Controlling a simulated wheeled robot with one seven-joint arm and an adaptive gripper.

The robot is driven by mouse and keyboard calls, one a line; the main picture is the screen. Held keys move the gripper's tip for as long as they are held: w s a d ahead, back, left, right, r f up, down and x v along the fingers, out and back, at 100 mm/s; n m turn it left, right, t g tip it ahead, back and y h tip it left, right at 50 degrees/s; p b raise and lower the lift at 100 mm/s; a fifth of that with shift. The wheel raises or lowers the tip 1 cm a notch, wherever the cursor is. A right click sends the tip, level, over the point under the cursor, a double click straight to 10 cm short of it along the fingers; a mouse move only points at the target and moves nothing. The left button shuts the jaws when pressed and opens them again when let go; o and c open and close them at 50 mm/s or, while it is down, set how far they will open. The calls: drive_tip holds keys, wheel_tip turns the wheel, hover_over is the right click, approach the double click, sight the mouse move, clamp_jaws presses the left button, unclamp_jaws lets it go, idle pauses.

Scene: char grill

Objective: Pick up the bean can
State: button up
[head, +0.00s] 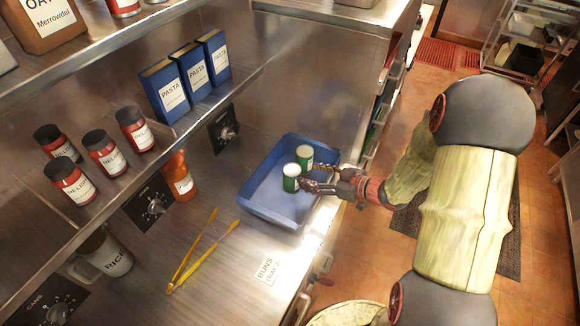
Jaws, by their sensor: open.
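Two green cans with white tops stand close together in a blue tray (262,208). The nearer can (291,180) is lower left of the farther can (306,157). Their labels are too small to read, so I cannot tell which holds beans. My gripper (310,184) is open and comes in from the right over the tray's right rim. Its fingertips are right beside the nearer can. I cannot tell whether they touch it. The farther can is just above the fingers in the picture.
Yellow tongs (197,255) and an orange bottle (180,178) are left of the tray on the steel counter. A shelf (150,120) above bears pasta boxes (190,77) and several relish jars (104,152). A metal rice jug (108,252) stands at lower left.

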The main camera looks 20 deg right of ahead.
sight(300, 175)
drive_tip(key=shift+a+f, duration=0.2)
drive_tip(key=shift+a, duration=0.05)
drive_tip(key=shift+y, duration=0.3)
drive_tip(key=b+x, duration=0.1)
drive_tip(key=x, duration=0.5)
drive_tip(key=shift+a+b, duration=0.1)
drive_tip(key=shift+b, duration=0.2)
drive_tip(key=shift+b+x, duration=0.75)
drive_tip(key=shift+x, duration=2.1)
drive_tip(key=shift+a+r, duration=0.15)
drive_tip(key=shift+r, duration=0.1)
drive_tip(key=shift+c, duration=0.7)
drive_tip(key=c, duration=1.1)
drive_tip(key=shift+r, duration=0.1)
drive_tip(key=shift+c, duration=0.7)
